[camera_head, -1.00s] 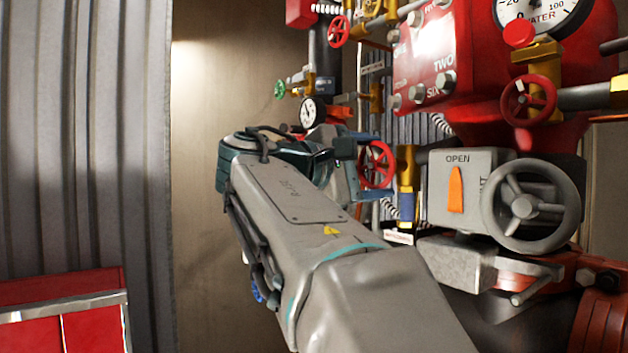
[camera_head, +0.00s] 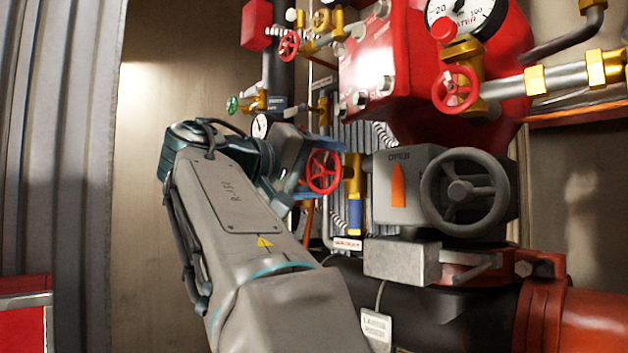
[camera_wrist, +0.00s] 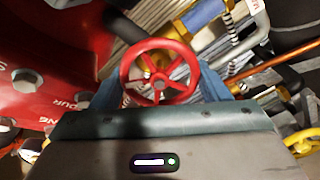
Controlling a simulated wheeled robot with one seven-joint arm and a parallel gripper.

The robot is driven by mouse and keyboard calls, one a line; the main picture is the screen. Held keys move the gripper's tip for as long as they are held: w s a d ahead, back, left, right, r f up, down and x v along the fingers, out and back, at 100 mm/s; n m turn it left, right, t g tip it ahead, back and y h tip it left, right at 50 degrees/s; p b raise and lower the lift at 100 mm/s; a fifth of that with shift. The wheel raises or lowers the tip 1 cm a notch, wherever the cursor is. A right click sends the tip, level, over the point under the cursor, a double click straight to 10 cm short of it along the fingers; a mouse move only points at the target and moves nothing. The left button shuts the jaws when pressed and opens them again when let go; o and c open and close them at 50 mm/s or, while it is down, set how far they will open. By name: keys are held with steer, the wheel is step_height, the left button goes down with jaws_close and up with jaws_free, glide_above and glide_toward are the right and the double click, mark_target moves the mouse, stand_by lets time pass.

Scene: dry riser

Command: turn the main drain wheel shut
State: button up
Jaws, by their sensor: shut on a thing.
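A red spoked handwheel (camera_head: 323,172) sits on a brass valve (camera_head: 353,172) above a blue-sleeved pipe. I take it for the main drain wheel, but the small label (camera_head: 347,244) below is too small to read. My gripper (camera_head: 311,168) is at this wheel, with its blue fingers on opposite sides of the rim. In the wrist view the same wheel (camera_wrist: 159,72) stands between the two fingers of my gripper (camera_wrist: 160,88), which is shut on it. The exact contact at the rim is partly hidden by the gripper body.
A grey box with an orange pointer (camera_head: 398,186) and a large grey handwheel (camera_head: 464,192) is to the right. Another red wheel (camera_head: 455,89) is above. A red cabinet (camera_head: 24,315) stands at lower left. The plain wall left of the arm is clear.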

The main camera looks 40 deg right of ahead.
steer(key=m+b, duration=0.1)
steer(key=m, duration=0.3)
steer(key=shift+f+m+b, duration=0.1)
steer(key=shift+m+b, duration=0.2)
steer(key=shift+b, duration=0.1)
steer(key=shift+s+m+b, duration=0.1)
steer(key=shift+m+b, duration=0.6)
steer(key=shift+m, duration=1.2)
steer(key=o, duration=1)
steer(key=shift+a+r, duration=0.1)
steer(key=shift+r, duration=0.1)
steer(key=a, duration=0.9)
steer(key=s+a+p, duration=0.1)
steer(key=a, duration=0.3)
steer(key=shift+s+a, duration=0.1)
steer(key=shift+a, duration=0.25)
